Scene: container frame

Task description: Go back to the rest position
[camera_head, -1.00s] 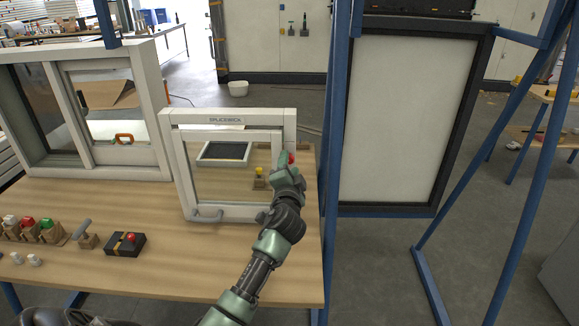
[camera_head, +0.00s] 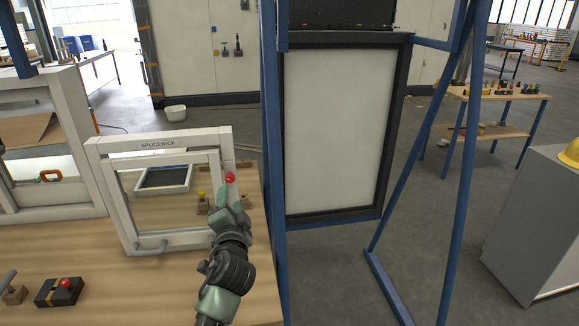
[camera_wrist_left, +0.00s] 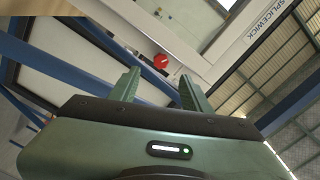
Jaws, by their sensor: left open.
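My left gripper (camera_head: 232,207) is in front of the right side of a white window frame (camera_head: 111,203) marked SPLICEWICK that stands on the wooden table. It is open, with nothing seen between its fingers. A red knob (camera_head: 230,177) shows just above the fingertips. In the left wrist view the two green fingers (camera_wrist_left: 160,88) are apart, and the red knob (camera_wrist_left: 161,61) lies beyond the gap between them. I cannot tell whether a finger touches the knob. My right gripper is not in view.
A blue metal stand with a black-framed white panel (camera_head: 338,130) is right of the table. A black box with a red button (camera_head: 60,291) is on the table (camera_head: 125,290) at front left. A grey cabinet (camera_head: 540,225) with a yellow hard hat is at right. Floor between stand and cabinet is clear.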

